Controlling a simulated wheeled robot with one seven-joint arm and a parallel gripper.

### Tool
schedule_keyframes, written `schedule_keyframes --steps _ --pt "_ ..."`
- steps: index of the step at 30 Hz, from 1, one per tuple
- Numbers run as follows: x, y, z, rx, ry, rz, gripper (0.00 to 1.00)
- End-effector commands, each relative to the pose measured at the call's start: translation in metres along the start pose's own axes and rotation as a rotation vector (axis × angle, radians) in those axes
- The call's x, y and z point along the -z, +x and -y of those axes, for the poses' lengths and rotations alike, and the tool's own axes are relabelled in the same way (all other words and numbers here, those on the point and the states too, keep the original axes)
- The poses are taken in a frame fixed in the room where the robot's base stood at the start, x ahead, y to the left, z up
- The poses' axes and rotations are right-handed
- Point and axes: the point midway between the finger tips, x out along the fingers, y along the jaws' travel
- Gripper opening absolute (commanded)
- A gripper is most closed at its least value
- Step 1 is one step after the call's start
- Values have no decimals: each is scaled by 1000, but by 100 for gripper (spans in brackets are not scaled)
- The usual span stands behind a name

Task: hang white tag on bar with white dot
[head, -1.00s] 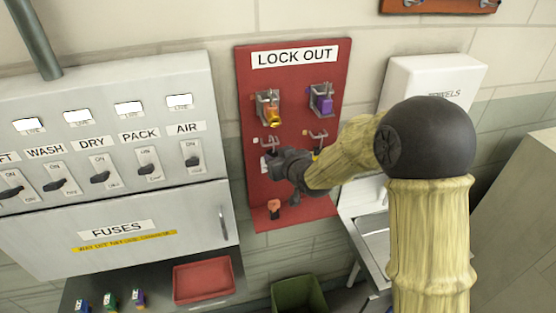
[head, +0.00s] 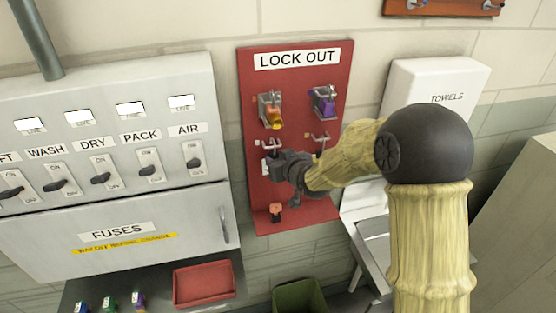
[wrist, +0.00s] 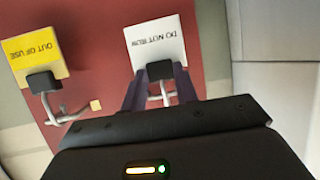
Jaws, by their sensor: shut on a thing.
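The white tag (wrist: 156,44), lettered DO NOT RUN, has a black clip (wrist: 160,70) between my gripper's fingers in the wrist view. My gripper (head: 274,166) is shut on it, close to the red LOCK OUT board (head: 297,85). A little of the white tag shows left of the gripper in the head view (head: 265,166). A metal bar (wrist: 165,98) lies behind the clip; I cannot tell whether the tag is on it. In the head view a left bar (head: 270,143) has a small pale mark (head: 257,142) beside it.
A yellow OUT OF USE tag (wrist: 34,52) hangs on the neighbouring bar (wrist: 50,112), near a tan mark (wrist: 95,105). Orange (head: 271,110) and purple (head: 323,101) locks hang above. An orange-red item (head: 276,211) is low on the board. The switch cabinet (head: 110,215) stands left.

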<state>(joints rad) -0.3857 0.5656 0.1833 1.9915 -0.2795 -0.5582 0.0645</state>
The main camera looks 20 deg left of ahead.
Motion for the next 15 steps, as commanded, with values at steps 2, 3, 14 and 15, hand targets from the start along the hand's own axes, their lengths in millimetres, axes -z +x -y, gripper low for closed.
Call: schedule_keyframes --steps 2,3,14,15 --pt "-4 2 0 0 0 0 0" --pt "-5 2 0 0 0 0 0" --pt "-15 6 0 0 0 0 0" --pt "-15 7 0 0 0 0 0"
